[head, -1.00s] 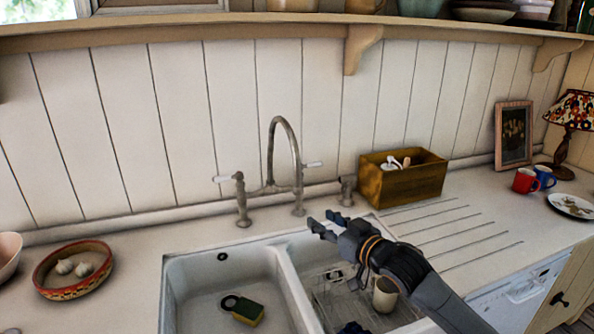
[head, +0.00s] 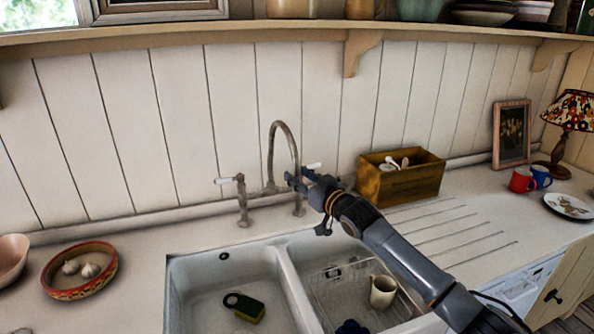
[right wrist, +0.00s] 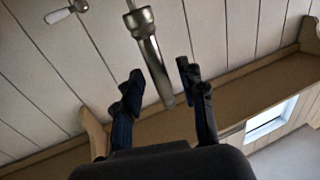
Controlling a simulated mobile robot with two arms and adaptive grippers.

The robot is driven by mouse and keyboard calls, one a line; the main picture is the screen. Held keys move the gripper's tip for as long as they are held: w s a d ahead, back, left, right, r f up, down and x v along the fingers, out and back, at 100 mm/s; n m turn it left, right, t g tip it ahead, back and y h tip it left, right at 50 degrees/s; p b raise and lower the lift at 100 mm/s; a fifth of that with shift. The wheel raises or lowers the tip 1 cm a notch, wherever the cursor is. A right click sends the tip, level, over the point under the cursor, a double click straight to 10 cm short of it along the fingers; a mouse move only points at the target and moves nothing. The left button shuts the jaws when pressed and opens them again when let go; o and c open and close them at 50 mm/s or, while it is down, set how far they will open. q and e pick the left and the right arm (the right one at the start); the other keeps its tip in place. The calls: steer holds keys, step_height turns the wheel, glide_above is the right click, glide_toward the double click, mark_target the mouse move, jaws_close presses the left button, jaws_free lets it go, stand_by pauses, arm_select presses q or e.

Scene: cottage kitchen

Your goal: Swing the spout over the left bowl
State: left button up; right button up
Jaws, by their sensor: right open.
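The tap's curved metal spout (head: 271,150) rises behind the sink, and its downturned end is on the right, on the right bowl's (head: 308,255) side. The left bowl (head: 200,295) is white and holds a green and yellow sponge (head: 246,308). My right gripper (head: 298,181) is at the spout's end in the head view. In the right wrist view, the spout (right wrist: 151,55) reaches down between its two open fingers (right wrist: 160,84). I cannot tell whether either finger touches it. My left gripper is not in view.
White-tipped tap levers (head: 222,181) stand left and right of the spout. The right bowl holds a cream jug (head: 382,291) and a wire rack. A wooden box (head: 402,183) stands behind the draining grooves. A red-rimmed dish (head: 62,292) of garlic sits left of the sink.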

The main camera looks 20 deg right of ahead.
steer(key=shift+x, duration=0.8)
jaws_close()
